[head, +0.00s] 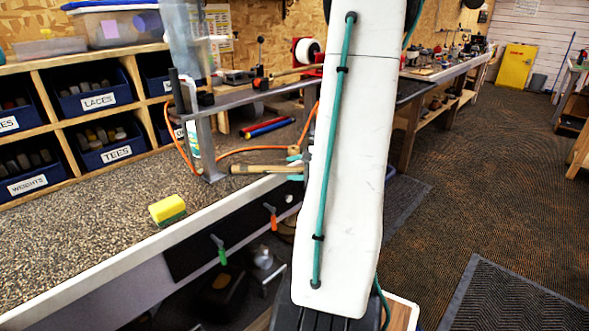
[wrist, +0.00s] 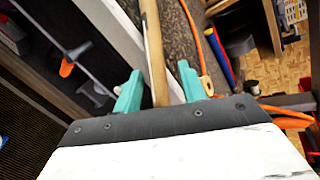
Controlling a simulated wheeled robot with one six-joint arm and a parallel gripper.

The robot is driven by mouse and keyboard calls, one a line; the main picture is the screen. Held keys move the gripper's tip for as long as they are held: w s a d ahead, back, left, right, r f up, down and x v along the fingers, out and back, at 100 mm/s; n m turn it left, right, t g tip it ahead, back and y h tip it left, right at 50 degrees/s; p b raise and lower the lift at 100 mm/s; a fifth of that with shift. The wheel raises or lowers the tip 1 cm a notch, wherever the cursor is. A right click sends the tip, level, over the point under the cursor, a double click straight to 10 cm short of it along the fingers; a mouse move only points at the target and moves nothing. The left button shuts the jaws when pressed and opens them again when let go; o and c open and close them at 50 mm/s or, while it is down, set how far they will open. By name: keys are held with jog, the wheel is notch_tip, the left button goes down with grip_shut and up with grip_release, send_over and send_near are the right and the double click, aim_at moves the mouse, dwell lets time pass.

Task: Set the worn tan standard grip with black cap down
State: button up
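The worn tan grip (head: 260,169) lies near the front edge of the carpeted workbench (head: 110,185) in the head view, just left of my arm. In the wrist view the tan grip (wrist: 154,50) runs from the top of the picture down between my two teal fingers. My gripper (wrist: 159,68) is open around it, with a gap on each side of the grip. In the head view my gripper (head: 296,163) is mostly hidden behind my white arm. I cannot make out the black cap.
An orange hose (head: 254,149) runs close behind the grip, beside a metal stand (head: 208,145). Red and blue tubes (head: 267,126) lie farther back. A yellow-green sponge (head: 167,209) sits near the front edge. Labelled bins (head: 100,101) line the left. Bare carpet lies left of the grip.

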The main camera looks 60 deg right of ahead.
jog(key=v, duration=1.2)
jog(key=w+a+r+n+g+y, duration=0.2)
jog(key=w+a+n+y, duration=0.15)
jog(key=a, duration=0.45)
jog(key=w+a+r+n+g+y, duration=0.2)
jog(key=w+a+n+g, duration=0.15)
jog(key=a, duration=0.55)
jog(key=w+a+r+n+g+y, duration=0.1)
jog(key=w+a+r+n+y, duration=0.15)
jog(key=w+a+n, duration=0.4)
jog(key=s+a+r+n+g+h, duration=0.3)
jog(key=s+a+n+g+h, duration=0.2)
jog(key=s+a+n, duration=0.6)
jog(key=s+a+h, duration=0.1)
jog(key=a, duration=0.4)
jog(key=shift+s+a+r, duration=0.2)
jog(key=shift+s+a, duration=0.15)
jog(key=shift+s, duration=0.05)
jog(key=shift+g, duration=0.25)
